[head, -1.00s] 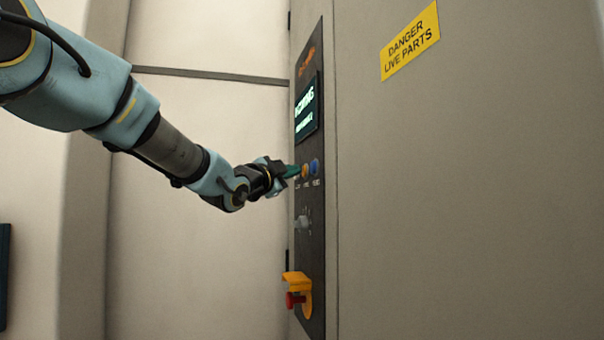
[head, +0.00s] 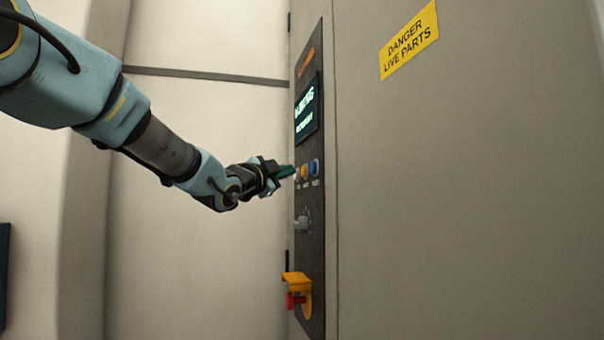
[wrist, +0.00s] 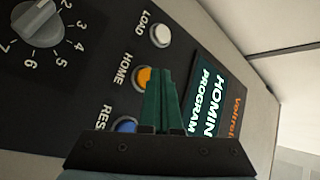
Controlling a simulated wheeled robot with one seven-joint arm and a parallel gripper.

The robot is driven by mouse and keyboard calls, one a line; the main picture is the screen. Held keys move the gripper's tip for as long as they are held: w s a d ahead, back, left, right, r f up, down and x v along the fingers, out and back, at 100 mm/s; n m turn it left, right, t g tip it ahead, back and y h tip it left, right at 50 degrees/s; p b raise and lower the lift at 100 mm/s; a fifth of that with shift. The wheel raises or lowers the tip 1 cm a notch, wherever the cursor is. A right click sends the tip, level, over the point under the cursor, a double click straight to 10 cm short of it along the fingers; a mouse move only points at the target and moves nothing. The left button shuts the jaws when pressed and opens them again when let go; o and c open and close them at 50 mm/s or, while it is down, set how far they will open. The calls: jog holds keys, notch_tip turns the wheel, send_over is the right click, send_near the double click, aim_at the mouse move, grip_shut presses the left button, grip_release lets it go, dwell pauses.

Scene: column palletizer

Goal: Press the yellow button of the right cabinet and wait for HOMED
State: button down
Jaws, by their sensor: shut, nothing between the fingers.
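The yellow button (head: 304,171) is the middle one of three on the cabinet's dark panel (head: 312,258). In the wrist view the yellow button (wrist: 143,77) is labelled HOME, with a white LOAD button (wrist: 160,36) and a blue button (wrist: 125,125) beside it. My gripper (head: 290,171) is shut and empty, its green fingertips in front of the panel near the buttons; in the wrist view the fingertips (wrist: 165,80) partly overlap the yellow button's edge and seem apart from it. The screen (head: 307,108) shows text; in the wrist view the screen (wrist: 207,98) reads HOMIN and PROGRAM, partly cut off.
Below the buttons are a grey rotary knob (head: 301,221) and a red button (head: 294,300) under a yellow guard (head: 298,281). A yellow DANGER LIVE PARTS sign (head: 409,40) is on the cabinet (head: 460,200). The space left of the panel, below my arm, is clear.

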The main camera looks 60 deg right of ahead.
jog(key=shift+w, duration=0.1)
jog(key=w+a, duration=0.1)
jog(key=a, duration=0.1)
jog(key=w+a, duration=0.2)
dwell(0.4)
dwell(0.8)
